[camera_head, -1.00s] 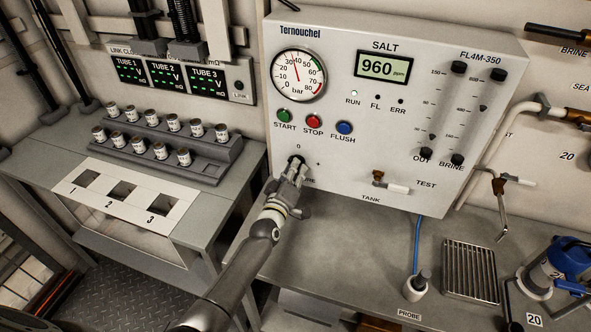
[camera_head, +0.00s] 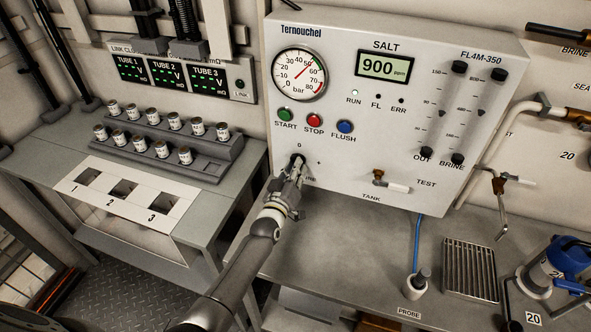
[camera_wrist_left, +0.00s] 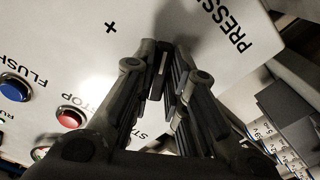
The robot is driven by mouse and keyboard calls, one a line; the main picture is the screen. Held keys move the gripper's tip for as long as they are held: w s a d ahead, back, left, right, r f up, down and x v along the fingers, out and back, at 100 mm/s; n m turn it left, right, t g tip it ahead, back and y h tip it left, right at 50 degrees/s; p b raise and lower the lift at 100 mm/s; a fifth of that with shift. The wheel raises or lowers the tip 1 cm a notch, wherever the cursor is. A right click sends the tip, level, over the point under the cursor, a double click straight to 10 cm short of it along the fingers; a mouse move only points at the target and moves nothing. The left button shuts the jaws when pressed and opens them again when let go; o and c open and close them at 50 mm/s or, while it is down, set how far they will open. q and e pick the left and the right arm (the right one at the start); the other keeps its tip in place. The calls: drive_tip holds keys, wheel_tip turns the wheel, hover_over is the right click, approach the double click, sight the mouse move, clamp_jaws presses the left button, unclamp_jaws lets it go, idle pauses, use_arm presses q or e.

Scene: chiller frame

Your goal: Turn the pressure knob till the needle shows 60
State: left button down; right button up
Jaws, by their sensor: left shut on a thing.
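The white Ternouchel panel (camera_head: 345,140) carries a round pressure gauge (camera_head: 298,75) at its upper left. Its red needle points to the upper right, around 50 to 60; it is too small to read exactly. My left gripper (camera_head: 297,164) is shut on the dark pressure knob (camera_head: 298,158) below the start button, and its fingers hide most of the knob. In the left wrist view, my left gripper (camera_wrist_left: 165,85) reaches toward the panel face, with the knob mostly hidden between the fingers. My right gripper is not in view.
Start (camera_head: 285,114), stop (camera_head: 314,121) and flush (camera_head: 345,127) buttons sit just above the knob. The salt display (camera_head: 383,66) reads 900. A test tap (camera_head: 390,183) is to the right. A rack of small cans (camera_head: 165,140) stands on the left bench.

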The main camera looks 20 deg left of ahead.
use_arm(q)
drive_tip(key=shift+f, duration=0.15)
drive_tip(key=c, duration=1.4)
unclamp_jaws()
drive_tip(key=shift+c, duration=0.2)
drive_tip(key=shift+s, duration=0.1)
drive_tip(key=s, duration=1.2)
drive_tip(key=shift+a, duration=0.2)
drive_tip(key=shift+w, duration=0.1)
